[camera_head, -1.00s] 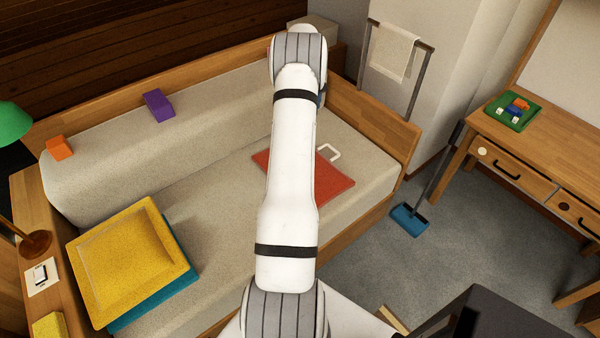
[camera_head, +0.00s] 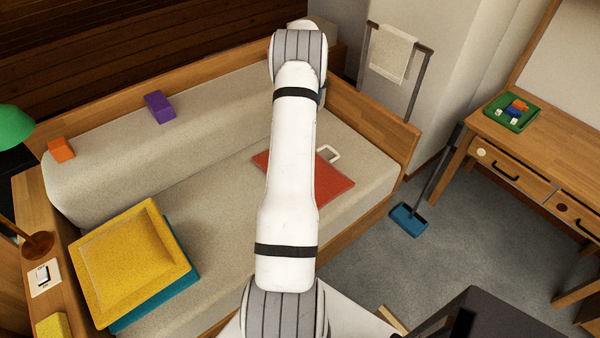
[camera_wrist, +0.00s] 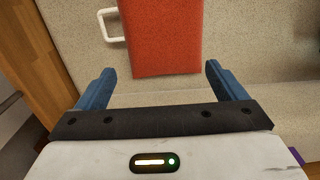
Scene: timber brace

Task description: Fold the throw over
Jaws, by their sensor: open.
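The throw (camera_head: 335,185) appears as a flat red piece lying on the seat of the daybed, partly hidden behind my arm in the head view. A white loop handle (camera_head: 328,153) sticks out from its edge. In the wrist view the red throw (camera_wrist: 163,40) lies ahead of my gripper, with the white loop (camera_wrist: 108,24) at its upper left side. My gripper (camera_wrist: 160,70) is open, its two blue fingers apart and nothing held between them. The throw's near edge shows between the fingertips; I cannot tell the height gap. In the head view the gripper is hidden behind my arm.
A yellow cushion (camera_head: 130,250) rests on a teal one (camera_head: 180,285) at the seat's left. Purple (camera_head: 159,107) and orange (camera_head: 61,150) blocks sit on the backrest bolster. A wooden end panel (camera_head: 370,120) bounds the daybed on the right. Bare seat lies between cushions and throw.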

